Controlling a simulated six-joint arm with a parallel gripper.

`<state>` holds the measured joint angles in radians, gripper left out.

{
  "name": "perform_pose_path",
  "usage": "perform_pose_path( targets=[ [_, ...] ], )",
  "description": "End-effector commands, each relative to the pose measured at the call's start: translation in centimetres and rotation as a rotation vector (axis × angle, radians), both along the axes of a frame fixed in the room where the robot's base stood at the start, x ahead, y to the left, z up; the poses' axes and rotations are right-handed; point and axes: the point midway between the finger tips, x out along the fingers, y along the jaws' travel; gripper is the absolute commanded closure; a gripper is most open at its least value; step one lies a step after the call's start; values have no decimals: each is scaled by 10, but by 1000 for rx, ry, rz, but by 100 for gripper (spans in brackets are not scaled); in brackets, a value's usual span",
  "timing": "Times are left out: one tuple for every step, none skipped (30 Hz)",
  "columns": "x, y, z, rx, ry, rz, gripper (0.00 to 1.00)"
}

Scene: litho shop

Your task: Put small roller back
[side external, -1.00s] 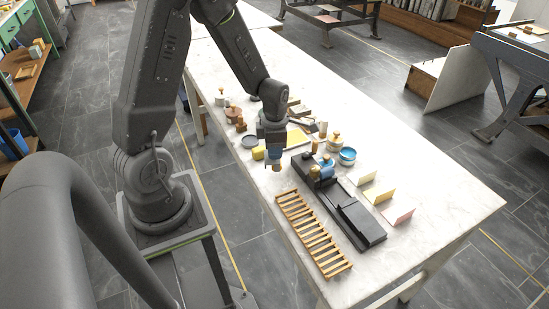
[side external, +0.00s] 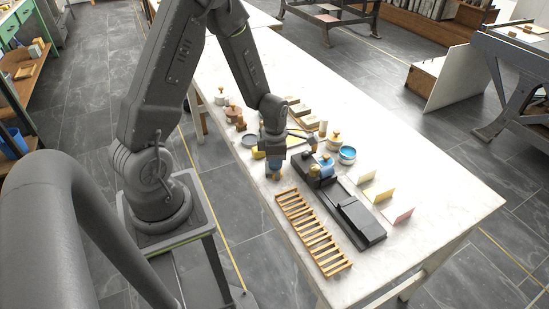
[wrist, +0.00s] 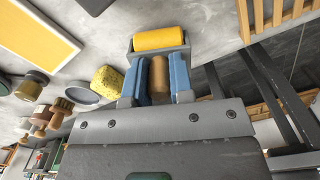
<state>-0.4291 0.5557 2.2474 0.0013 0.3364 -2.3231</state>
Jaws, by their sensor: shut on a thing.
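The small roller (wrist: 158,38) has a yellow cylinder in a grey frame and a tan wooden handle (wrist: 159,75). My gripper (wrist: 158,88) is shut on that handle between its blue fingers, with the yellow cylinder beyond the fingertips in the wrist view. In the side view my gripper (side external: 275,170) is low over the table, left of the black press and just beyond the far end of the slatted wooden rack (side external: 314,240). The roller is mostly hidden there, and I cannot tell whether it touches the table.
The black press (side external: 362,222) lies to the right of the slatted rack. A blue jar (side external: 347,153) and folded cards (side external: 378,191) stand beyond it. A yellow sponge (wrist: 107,81) and yellow slab (wrist: 35,42) show in the wrist view. The table's near right end is clear.

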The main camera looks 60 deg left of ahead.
Motion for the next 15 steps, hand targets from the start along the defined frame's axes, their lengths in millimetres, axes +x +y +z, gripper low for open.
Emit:
perform_pose_path(
  targets=[
    [-3, 0, -5, -1, 7, 0, 100],
    [-3, 0, -5, -1, 7, 0, 100],
    [-3, 0, -5, -2, 7, 0, 75],
    [-3, 0, -5, -2, 7, 0, 72],
    [-3, 0, -5, -2, 7, 0, 69],
    [-3, 0, -5, -2, 8, 1, 65],
    [-3, 0, -5, -2, 8, 0, 62],
    [-4, 0, -5, -2, 8, 0, 59],
    [-4, 0, -5, -3, 9, 0, 56],
    [-4, 0, -5, -3, 10, 0, 53],
    [-4, 0, -5, -3, 11, 0, 53],
    [-5, 0, -5, -4, 12, 0, 53],
    [-5, -1, -5, -4, 14, 0, 53],
    [-5, -1, -5, -5, 15, -1, 53],
    [-6, -1, -6, -5, 16, -1, 53]
  ],
)
